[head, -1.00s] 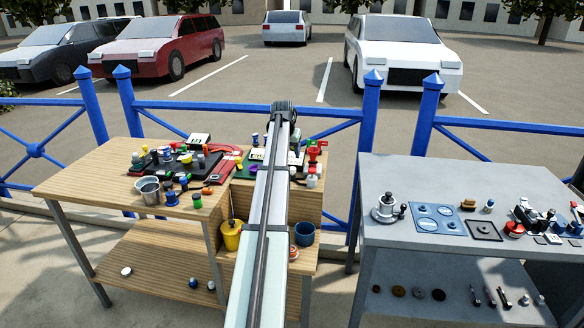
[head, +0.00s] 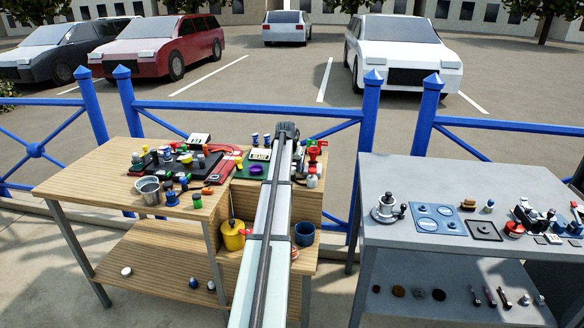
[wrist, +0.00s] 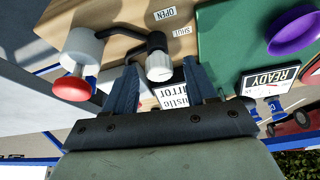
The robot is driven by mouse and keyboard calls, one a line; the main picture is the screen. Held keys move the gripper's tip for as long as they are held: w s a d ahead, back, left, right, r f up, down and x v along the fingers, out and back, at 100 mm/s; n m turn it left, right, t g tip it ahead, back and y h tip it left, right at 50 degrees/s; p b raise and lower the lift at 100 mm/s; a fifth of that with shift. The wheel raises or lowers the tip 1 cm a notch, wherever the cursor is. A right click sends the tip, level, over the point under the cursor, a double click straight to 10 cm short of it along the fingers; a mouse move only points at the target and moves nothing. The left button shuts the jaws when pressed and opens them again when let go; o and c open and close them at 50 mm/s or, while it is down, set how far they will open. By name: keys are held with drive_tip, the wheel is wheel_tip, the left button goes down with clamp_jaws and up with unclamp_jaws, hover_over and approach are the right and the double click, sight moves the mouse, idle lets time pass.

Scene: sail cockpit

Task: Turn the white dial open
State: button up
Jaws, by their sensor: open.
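The white dial (wrist: 159,67) shows in the wrist view, with a ribbed, pale cap on a black body. A small OPEN label (wrist: 165,14) and a SHUT label (wrist: 181,31) lie on the wood beside it. My gripper (wrist: 163,76) is open, its two dark blue fingers on either side of the dial in the picture. I cannot tell whether either finger touches it. In the head view my arm covers the gripper, and I cannot make out the dial.
A white cylinder with a red knob (wrist: 72,87) stands close by the left finger. A green mat (wrist: 228,35) with a purple ring (wrist: 293,30) and a READY sign (wrist: 270,80) lie to the right. A grey table (head: 385,240) stands to the right in the head view.

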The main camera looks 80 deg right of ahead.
drive_tip(key=shift+c, duration=0.5)
drive_tip(key=c, duration=0.9)
drive_tip(key=shift+c, duration=0.2)
drive_tip(key=n+t, duration=0.1)
drive_tip(key=n, duration=0.2)
drive_tip(key=shift+s, duration=0.1)
drive_tip(key=n+t, duration=0.1)
drive_tip(key=n, duration=0.1)
drive_tip(key=n+t, duration=0.1)
drive_tip(key=n, duration=0.1)
drive_tip(key=shift+s+d+y, duration=0.1)
drive_tip(key=shift+y, duration=0.2)
drive_tip(key=n+t+y, duration=0.1)
drive_tip(key=n, duration=0.3)
drive_tip(key=shift+s+d+n, duration=0.1)
drive_tip(key=shift+n, duration=0.3)
drive_tip(key=shift+n+t+y, duration=0.4)
drive_tip(key=shift+n+y, duration=0.2)
drive_tip(key=shift+n, duration=0.9)
